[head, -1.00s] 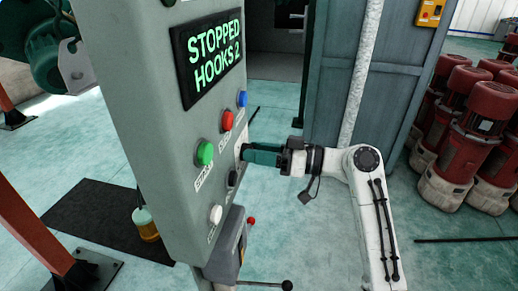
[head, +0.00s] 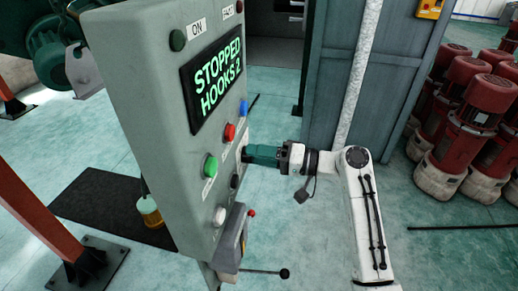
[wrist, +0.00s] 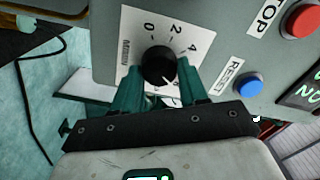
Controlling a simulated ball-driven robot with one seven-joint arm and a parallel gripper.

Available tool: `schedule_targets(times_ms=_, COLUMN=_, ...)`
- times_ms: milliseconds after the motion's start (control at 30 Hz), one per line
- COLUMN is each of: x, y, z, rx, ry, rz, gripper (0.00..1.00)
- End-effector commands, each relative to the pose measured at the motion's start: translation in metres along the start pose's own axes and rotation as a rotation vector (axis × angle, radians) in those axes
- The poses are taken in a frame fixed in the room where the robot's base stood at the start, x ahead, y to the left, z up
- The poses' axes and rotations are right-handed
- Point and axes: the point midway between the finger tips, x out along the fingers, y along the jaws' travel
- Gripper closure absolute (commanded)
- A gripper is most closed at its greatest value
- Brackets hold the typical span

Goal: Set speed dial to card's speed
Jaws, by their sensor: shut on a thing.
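The speed dial is a black round knob (wrist: 158,65) on a white scale plate (wrist: 131,50) in the wrist view. The numerals 0, 2 and 4 show; the rest of the scale is hidden by my fingers. A small pale mark shows on the knob's lower right edge. My gripper (wrist: 159,90) is shut on the knob, with one teal finger on each side. In the head view my gripper (head: 252,155) reaches the panel's right face, and the knob is hidden there. No speed card can be made out.
The grey control panel (head: 150,110) has a screen (head: 212,82) reading "STOPPED HOOKS 2". Green (head: 210,166), red (head: 229,132) and blue (head: 243,107) buttons sit near my gripper. Red motors (head: 470,140) stand at right; a lever with a black knob (head: 284,273) is below.

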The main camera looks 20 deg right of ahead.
Motion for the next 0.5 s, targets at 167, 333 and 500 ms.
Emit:
schedule_targets(times_ms=167, x=-0.0005, y=-0.0008, z=-0.0018, rx=0.065, ry=0.004, rz=0.000, gripper=0.88)
schedule_targets(times_ms=333, x=-0.0006, y=0.0000, z=-0.0016, rx=0.093, ry=0.004, rz=0.000, gripper=0.88)
schedule_targets(times_ms=500, x=-0.0007, y=0.0005, z=-0.0015, rx=0.101, ry=0.005, rz=0.000, gripper=0.88)
